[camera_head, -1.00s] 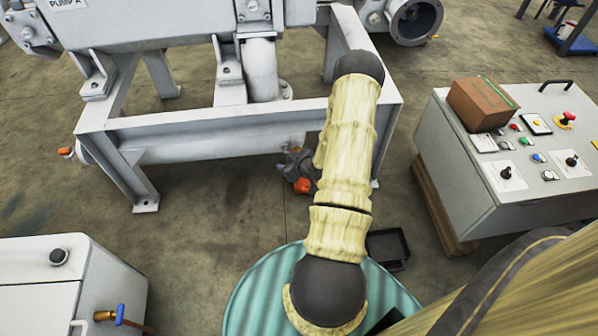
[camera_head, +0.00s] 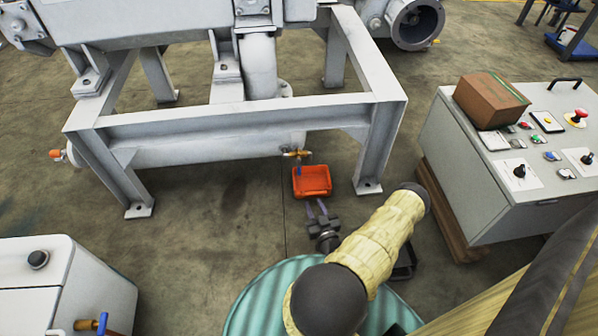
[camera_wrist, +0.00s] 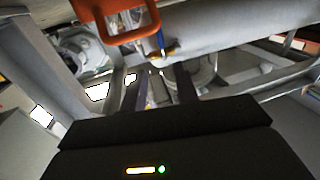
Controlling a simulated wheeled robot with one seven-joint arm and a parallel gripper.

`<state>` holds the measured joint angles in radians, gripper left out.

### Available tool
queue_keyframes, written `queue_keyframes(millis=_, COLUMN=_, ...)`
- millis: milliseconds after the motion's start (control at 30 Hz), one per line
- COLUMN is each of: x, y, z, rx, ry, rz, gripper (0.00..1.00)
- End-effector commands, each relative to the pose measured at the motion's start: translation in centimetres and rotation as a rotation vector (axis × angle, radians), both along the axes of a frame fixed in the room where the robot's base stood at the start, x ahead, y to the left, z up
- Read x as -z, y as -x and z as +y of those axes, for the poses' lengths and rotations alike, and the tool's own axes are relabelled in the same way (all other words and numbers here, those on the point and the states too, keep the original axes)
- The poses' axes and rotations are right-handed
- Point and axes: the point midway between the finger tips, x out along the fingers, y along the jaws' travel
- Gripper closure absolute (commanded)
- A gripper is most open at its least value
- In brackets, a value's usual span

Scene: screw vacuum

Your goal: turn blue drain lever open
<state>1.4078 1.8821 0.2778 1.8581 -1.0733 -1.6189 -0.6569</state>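The blue drain lever (camera_head: 299,170) hangs down from a brass valve (camera_head: 297,153) under the grey horizontal cylinder of the pump frame. It also shows as a small blue strip in the wrist view (camera_wrist: 160,41). An orange tray (camera_head: 312,181) is just below and right of the lever in the head view; its rim fills the top of the wrist view (camera_wrist: 112,36). My gripper (camera_head: 316,205) is in front of the tray, on the near side, apart from the lever. Its two fingers are spread with nothing between them, also in the wrist view (camera_wrist: 166,84).
The pump frame's legs (camera_head: 382,150) stand either side of the valve. A teal ribbed drum (camera_head: 262,300) is below my arm. A control cabinet (camera_head: 480,200) is at right. A white cabinet with another blue lever (camera_head: 104,322) is at lower left. Floor left of my gripper is clear.

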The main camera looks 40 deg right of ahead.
Motion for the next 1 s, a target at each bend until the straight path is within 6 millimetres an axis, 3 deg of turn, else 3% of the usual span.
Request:
queue_keyframes(millis=167, x=0.0, y=-0.2, z=0.0, rx=-0.001, ry=0.000, rz=0.001, gripper=0.70)
queue_keyframes(millis=367, x=0.3, y=-1.7, z=-0.7, rx=-0.002, ry=0.001, rz=0.001, gripper=0.70)
queue_keyframes(millis=1000, x=0.5, y=-12.1, z=-4.5, rx=-0.002, ry=0.002, rz=0.002, gripper=0.70)
